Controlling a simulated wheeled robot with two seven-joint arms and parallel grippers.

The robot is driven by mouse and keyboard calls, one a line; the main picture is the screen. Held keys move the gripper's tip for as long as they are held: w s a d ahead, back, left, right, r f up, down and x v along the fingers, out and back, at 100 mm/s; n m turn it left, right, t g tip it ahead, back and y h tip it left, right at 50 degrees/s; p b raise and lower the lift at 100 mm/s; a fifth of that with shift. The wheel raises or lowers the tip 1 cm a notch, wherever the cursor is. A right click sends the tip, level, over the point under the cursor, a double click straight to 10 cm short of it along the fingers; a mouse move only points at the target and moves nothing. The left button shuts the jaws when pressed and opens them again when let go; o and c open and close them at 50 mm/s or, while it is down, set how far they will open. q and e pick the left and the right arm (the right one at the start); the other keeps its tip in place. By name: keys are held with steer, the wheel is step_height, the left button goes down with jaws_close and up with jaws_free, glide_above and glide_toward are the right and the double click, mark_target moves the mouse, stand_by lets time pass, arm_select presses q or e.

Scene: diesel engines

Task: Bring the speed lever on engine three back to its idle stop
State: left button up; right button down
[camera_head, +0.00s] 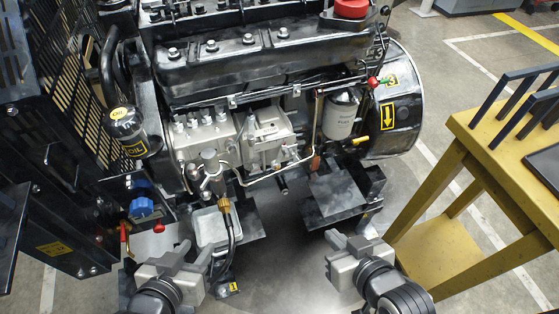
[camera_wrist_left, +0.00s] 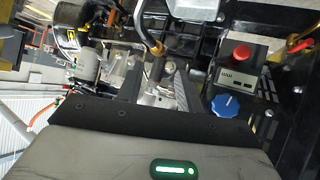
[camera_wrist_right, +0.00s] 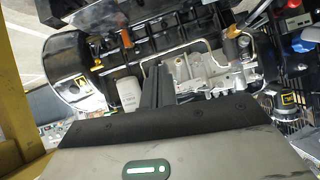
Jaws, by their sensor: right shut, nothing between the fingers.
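The diesel engine (camera_head: 240,60) fills the upper middle of the head view. A red-knobbed lever (camera_head: 374,82) is at its right end, near the flywheel housing, and a black-knobbed lever (camera_head: 384,12) rises above it. I cannot tell which is the speed lever, or whether an engine number shows. My left gripper (camera_head: 195,251) is open and empty, low in front of the engine's left part; its fingers stand apart in the left wrist view (camera_wrist_left: 158,80). My right gripper (camera_head: 350,242) is shut and empty, low in front of the right engine mount; its fingers meet in the right wrist view (camera_wrist_right: 153,75). Neither appears to touch the engine.
A hose and grey tray (camera_head: 211,228) are near my left gripper. Floor between my grippers is clear.

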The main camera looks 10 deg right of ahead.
steer(key=shift+w, duration=0.1)
steer(key=w+a+r+n+g+y+b, duration=0.1)
steer(key=w+a+g+y+b, duration=0.1)
steer(key=w, duration=0.4)
steer(key=w+a+r+n+g+y+b, duration=0.1)
steer(key=w+g+y, duration=0.1)
steer(key=w, duration=0.5)
steer(key=w+d+r+g+b, duration=0.2)
steer(key=w+d+r+g, duration=0.1)
steer(key=w+d+r, duration=0.45)
glide_toward(281, 160)
steer(key=shift+w+a+f+g+h, duration=0.3)
steer(key=shift+w+a+f, duration=0.05)
steer(key=shift+w+f, duration=0.35)
arm_select(q)
steer(key=shift+d+f+t, duration=0.15)
steer(key=shift+f, duration=0.35)
steer(key=shift+d+f+t, duration=0.15)
steer(key=shift+f, duration=0.3)
arm_select(e)
steer(key=shift+s+a, duration=0.15)
steer(key=shift+a, duration=0.2)
